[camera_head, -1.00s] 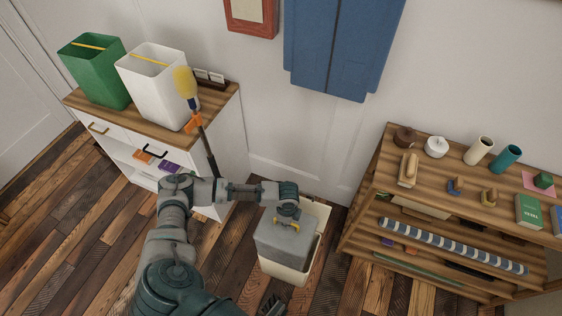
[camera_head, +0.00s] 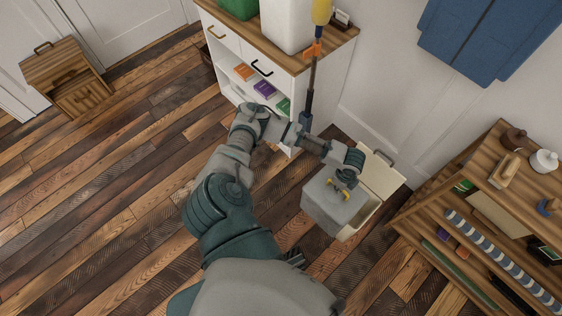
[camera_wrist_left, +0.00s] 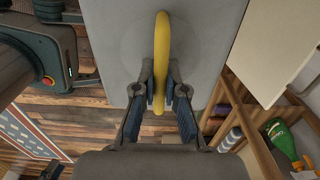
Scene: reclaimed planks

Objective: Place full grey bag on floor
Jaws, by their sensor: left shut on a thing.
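The full grey bag (camera_head: 332,207) has a yellow handle (camera_head: 338,191). My left gripper (camera_head: 344,182) is above the bag and shut on this handle. In the left wrist view the yellow handle (camera_wrist_left: 161,60) stands between the two fingers (camera_wrist_left: 160,98), over the bag's flat grey top (camera_wrist_left: 110,30). The bag hangs upright in front of a cream bin (camera_head: 362,222) and overlaps it in the picture. I cannot tell how high its underside is. Dark parts (camera_head: 295,259) beside my body may be my right gripper; its jaws are not clear.
The bin's cream lid (camera_head: 380,174) stands open by the wall. A white cabinet (camera_head: 283,78) is behind my arm, with a mop (camera_head: 311,80) leaning there. A wooden shelf (camera_head: 490,205) stands at right. Plank floor (camera_head: 130,190) is clear at left; a small wooden cabinet (camera_head: 68,80) is far left.

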